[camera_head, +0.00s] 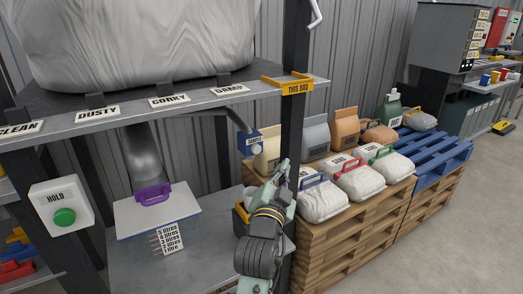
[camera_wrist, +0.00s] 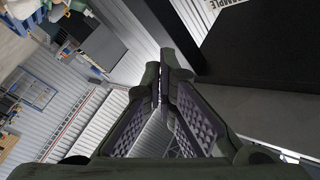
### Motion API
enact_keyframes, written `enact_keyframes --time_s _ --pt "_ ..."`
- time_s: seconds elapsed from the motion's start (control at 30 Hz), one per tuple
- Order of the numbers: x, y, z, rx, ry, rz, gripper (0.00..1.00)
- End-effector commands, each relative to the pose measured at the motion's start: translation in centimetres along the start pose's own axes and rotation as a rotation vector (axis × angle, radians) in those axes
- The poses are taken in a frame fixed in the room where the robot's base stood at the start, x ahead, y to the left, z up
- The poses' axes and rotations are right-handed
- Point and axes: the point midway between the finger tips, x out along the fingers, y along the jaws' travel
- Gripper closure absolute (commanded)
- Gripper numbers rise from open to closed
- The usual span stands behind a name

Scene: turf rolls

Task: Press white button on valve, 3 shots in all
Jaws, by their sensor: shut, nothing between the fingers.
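The blue valve (camera_head: 245,137) labelled SAMPLE hangs at the end of a grey pipe below the shelf in the head view. Its round white button (camera_head: 255,149) faces outward near the lower edge. My gripper (camera_head: 284,166) is shut and empty, to the right of the button and slightly lower in that picture. I cannot tell the exact gap, but they look apart. In the wrist view my closed fingertips (camera_wrist: 166,73) point past a large dark body. A SAMPLE label (camera_wrist: 228,3) is cut off at the top edge; the white button does not show there.
A white HOLD box with a green button (camera_head: 64,216) is at left. Pallets (camera_head: 350,225) with bags stand at right.

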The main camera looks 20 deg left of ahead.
Motion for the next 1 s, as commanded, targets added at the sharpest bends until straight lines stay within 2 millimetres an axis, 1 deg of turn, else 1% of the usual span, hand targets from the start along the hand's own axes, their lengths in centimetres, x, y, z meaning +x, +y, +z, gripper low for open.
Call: enact_keyframes --time_s 0.27,0.37,0.7,0.8,1.0 --pt "0.4 -0.3 0.2 0.001 0.000 0.000 1.00" --pt "1.0 -0.8 0.7 0.001 0.000 -0.001 1.00" --pt "4.3 -3.3 3.1 0.001 -0.002 -0.001 1.00" --pt "5.1 -3.6 3.9 0.002 0.000 0.000 1.00" --pt "6.0 -4.3 4.4 0.000 0.001 0.000 1.00"
